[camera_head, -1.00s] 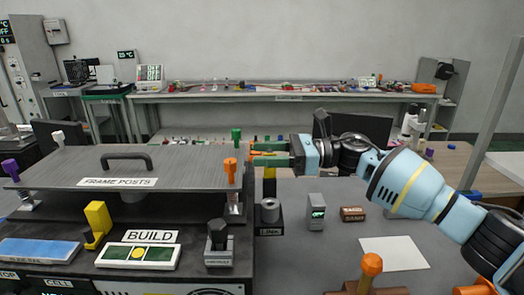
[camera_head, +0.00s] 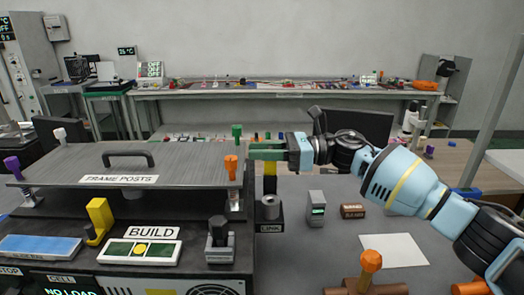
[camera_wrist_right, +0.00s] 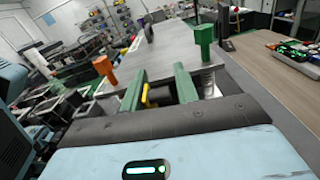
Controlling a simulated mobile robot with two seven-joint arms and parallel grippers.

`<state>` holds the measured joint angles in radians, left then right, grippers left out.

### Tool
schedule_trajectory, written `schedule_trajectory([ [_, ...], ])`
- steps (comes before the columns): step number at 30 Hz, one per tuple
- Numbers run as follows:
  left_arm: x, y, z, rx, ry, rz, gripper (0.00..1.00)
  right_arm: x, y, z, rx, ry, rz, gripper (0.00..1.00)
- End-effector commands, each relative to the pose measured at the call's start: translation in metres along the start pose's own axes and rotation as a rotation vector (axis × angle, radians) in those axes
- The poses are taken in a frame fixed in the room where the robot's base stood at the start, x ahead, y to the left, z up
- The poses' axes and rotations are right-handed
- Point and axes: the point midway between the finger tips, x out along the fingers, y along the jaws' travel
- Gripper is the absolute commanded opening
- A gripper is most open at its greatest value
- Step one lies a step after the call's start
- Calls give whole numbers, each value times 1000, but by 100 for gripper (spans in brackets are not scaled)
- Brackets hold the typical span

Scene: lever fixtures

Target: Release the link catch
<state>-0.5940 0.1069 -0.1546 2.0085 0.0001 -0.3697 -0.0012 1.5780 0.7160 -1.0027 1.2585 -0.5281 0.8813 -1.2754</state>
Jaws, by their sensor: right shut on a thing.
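The link fixture (camera_head: 270,212), a dark block labelled LINK with a grey cylinder, stands right of the plate. An upright yellow lever (camera_head: 270,184) rises behind it; its top is hidden by my fingers. My right gripper (camera_head: 262,150), with green fingers, reaches in from the right at the lever's top. In the right wrist view the right gripper (camera_wrist_right: 158,88) has its fingers on either side of a narrow yellow piece (camera_wrist_right: 148,97), which looks like this lever. It is shut on it, though the contact is partly hidden. My left gripper is not in view.
The FRAME POSTS plate (camera_head: 190,160) with a black handle lies close left, with orange (camera_head: 231,166) and green (camera_head: 237,135) posts near my fingers. A small grey box (camera_head: 316,209), a brown block (camera_head: 352,211) and an orange knob (camera_head: 370,262) are to the right.

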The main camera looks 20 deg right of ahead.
Motion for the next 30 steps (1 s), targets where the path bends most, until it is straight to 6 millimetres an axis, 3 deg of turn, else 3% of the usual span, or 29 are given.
schedule_trajectory([
  [9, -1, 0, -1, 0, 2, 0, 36, 0, -13, -3, 239, -1, -1, 7],
  [21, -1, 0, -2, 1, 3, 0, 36, 0, -15, -4, 277, -1, -1, 7],
  [22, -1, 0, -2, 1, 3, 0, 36, 0, -15, -4, 277, -1, -2, 33],
  [26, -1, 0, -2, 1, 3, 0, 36, 0, -15, -4, 276, 0, -1, 50],
  [30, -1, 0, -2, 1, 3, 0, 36, 0, -15, -4, 275, 0, -1, 52],
])
